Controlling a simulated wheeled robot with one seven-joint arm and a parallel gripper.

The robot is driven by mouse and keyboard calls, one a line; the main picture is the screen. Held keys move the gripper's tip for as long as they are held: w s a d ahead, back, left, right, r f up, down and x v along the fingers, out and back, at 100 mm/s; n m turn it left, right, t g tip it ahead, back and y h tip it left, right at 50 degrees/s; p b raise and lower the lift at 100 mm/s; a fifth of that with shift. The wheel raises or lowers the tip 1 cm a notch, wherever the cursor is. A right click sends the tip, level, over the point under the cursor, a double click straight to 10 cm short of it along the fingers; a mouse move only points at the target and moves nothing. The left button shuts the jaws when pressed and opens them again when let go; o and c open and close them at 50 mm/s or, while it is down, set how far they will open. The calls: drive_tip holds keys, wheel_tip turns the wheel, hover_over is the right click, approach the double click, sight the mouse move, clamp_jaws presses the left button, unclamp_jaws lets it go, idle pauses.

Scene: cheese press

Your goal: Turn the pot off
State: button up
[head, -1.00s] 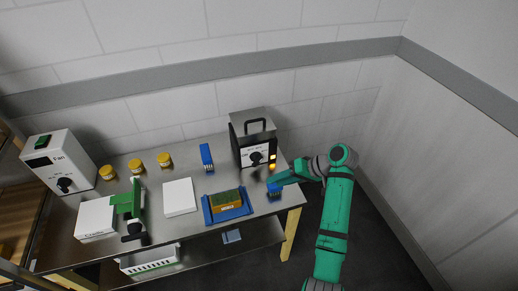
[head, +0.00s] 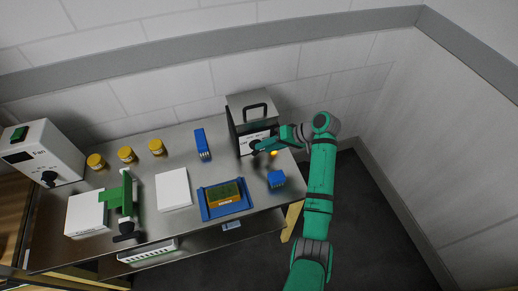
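The pot (head: 248,104) is a dark metal box with a black carry handle on top and a pale front panel. It stands at the back right of the steel table. A black knob (head: 255,146) sits on its front. An orange light (head: 274,153) glows low on the front, right by my gripper. My gripper (head: 262,145) is at the front of the pot, reaching in from the right, with its tip at or very near the knob. I cannot tell whether it touches the knob. The fingers are too small and dark to tell open from shut. My gripper hides part of the front panel.
A blue block (head: 276,179) lies in front of the pot, and another blue item (head: 203,144) to its left. A blue tray (head: 206,213) holds a yellow-green block. A white slab (head: 173,190), several yellow jars (head: 126,155) and a Fan box (head: 43,152) stand further left.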

sight(259, 152)
drive_tip(key=shift+x, duration=2.2)
drive_tip(key=shift+s, duration=0.1)
clamp_jaws()
